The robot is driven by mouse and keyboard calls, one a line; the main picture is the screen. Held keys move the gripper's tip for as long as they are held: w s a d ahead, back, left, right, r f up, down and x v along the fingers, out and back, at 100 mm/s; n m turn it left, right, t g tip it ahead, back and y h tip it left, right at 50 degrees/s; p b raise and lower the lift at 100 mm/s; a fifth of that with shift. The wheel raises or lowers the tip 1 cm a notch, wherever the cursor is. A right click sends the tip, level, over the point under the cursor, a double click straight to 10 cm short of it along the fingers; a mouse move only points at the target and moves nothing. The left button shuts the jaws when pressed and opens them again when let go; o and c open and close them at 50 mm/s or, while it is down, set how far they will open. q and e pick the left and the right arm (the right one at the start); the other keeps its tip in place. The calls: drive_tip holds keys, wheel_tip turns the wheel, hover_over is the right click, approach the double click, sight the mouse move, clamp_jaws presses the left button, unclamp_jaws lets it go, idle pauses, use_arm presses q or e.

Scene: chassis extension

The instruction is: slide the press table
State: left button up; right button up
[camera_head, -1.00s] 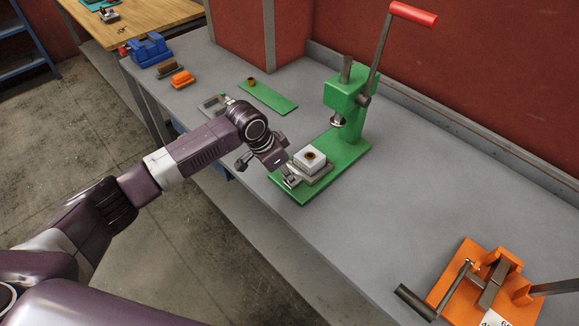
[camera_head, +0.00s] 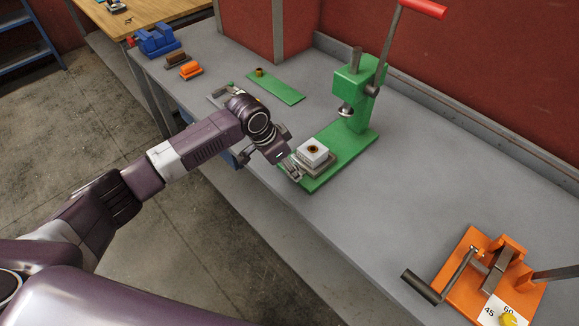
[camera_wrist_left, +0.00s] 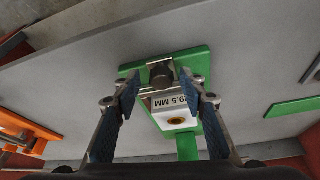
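The green press (camera_head: 346,126) stands on the grey workbench, with its red-tipped lever raised. The grey press table (camera_head: 321,166) sits at the front end of its base, clear of the ram (camera_head: 346,110). A white block (camera_head: 313,153) with a brown ring on top rests on the table; its label shows in the left wrist view (camera_wrist_left: 170,102). My left gripper (camera_head: 286,167) is at the table's front edge. My right gripper is not in view.
An orange fixture (camera_head: 478,268) with a dark handle stands at the front right. A green plate (camera_head: 275,88) lies behind my left arm, with blue (camera_head: 157,42) and orange (camera_head: 190,68) items farther left. The bench between press and orange fixture is clear.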

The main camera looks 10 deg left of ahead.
use_arm(q)
drive_tip(key=v, duration=1.1)
drive_tip(key=shift+a+r, duration=0.25)
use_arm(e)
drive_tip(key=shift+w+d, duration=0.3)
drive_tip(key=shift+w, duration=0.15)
use_arm(q)
drive_tip(key=shift+s, duration=0.15)
